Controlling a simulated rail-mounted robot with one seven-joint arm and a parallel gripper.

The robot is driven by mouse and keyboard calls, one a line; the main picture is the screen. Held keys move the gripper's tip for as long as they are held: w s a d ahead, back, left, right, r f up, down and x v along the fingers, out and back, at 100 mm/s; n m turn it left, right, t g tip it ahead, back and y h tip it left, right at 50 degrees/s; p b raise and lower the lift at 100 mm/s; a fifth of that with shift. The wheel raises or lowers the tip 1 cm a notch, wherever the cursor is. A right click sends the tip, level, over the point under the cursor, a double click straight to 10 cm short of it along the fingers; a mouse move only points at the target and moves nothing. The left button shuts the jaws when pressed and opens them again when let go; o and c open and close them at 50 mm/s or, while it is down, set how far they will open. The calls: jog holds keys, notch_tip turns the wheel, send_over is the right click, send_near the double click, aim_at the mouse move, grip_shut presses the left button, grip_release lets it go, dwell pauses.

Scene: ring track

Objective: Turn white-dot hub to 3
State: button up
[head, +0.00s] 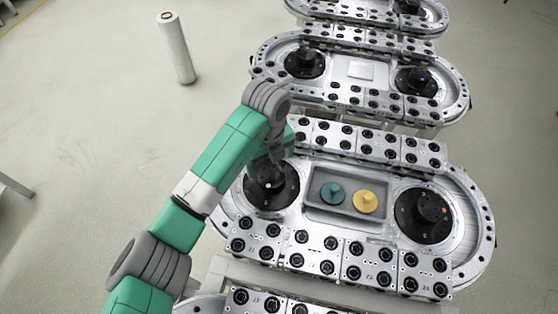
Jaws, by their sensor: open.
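The white-dot hub is the black round hub (283,197) at the left end of the nearest full ring track. A small white dot shows near its middle. My gripper (276,160) is over the far side of this hub, small and dark, and hides part of it. It is open; I cannot tell whether it touches the hub. The number the hub points to is too small to read. A second black hub (420,222) with an orange-red dot sits at the track's right end.
A grey tray (345,211) between the hubs holds a teal knobbed disc (333,192) and a yellow one (365,201). Numbered blocks with black round fittings line the track's edges (300,245). More ring tracks (361,70) stand behind. A white roll (176,47) stands on open floor.

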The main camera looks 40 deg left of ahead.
aim_at(271, 175)
notch_tip(271, 175, down, 8)
jog(key=shift+r+b, duration=0.25)
jog(key=shift+b, duration=0.4)
jog(key=shift+w, duration=0.1)
jog(key=shift+r, duration=0.1)
jog(key=c, duration=1)
